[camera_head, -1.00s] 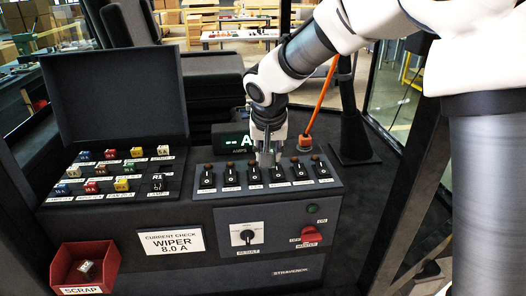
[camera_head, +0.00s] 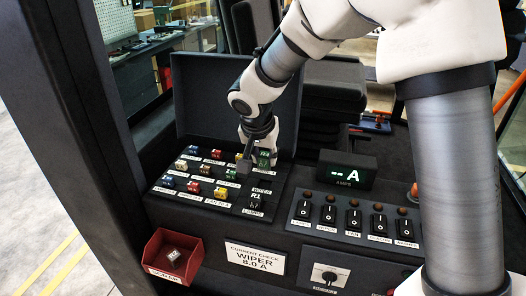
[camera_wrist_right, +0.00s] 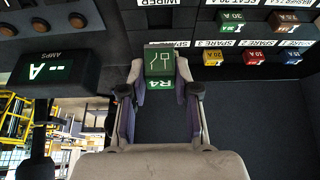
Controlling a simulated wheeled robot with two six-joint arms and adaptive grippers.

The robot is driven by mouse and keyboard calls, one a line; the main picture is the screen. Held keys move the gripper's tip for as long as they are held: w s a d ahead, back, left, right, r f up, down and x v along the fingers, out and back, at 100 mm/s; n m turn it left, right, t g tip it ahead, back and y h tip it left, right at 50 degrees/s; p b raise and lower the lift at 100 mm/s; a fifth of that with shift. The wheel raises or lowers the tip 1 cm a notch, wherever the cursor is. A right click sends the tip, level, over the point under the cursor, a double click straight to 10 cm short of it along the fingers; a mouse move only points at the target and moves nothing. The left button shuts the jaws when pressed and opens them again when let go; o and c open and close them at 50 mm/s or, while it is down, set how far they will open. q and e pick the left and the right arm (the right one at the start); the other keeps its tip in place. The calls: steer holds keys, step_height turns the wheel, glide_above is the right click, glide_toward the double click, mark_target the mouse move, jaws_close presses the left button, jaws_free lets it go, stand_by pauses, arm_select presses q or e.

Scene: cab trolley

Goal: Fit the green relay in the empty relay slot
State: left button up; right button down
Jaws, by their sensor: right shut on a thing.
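My right gripper (camera_head: 259,160) is over the back right part of the fuse panel (camera_head: 215,205). It is shut on the green relay (camera_head: 264,155). A black relay marked R1 (camera_head: 255,200) stands at the panel's front right, above a LAMPS label. A WIPER label (camera_head: 262,191) lies behind it. The empty slot is hard to make out in the dark area behind that label. My left gripper is not in view.
Several coloured fuses (camera_head: 194,186) fill the panel left of my gripper. The raised lid (camera_head: 210,95) stands behind. An amps display (camera_head: 346,173) and a row of switches (camera_head: 353,220) are to the right. A red scrap bin (camera_head: 172,256) is at front left.

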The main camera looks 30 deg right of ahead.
mark_target(263, 167)
steer(key=shift+w+f+b, duration=0.25)
steer(key=shift+f+b, duration=0.25)
steer(key=shift+f, duration=0.65)
steer(key=shift+s+f+b, duration=0.1)
steer(key=shift+f+b, duration=0.45)
steer(key=shift+f, duration=0.3)
steer(key=shift+f+b, duration=0.85)
steer(key=shift+b, duration=0.1)
steer(key=shift+b, duration=0.55)
steer(key=shift+f+b, duration=0.5)
steer(key=shift+b, duration=0.1)
stand_by(0.5)
steer(key=c, duration=0.8)
jaws_free()
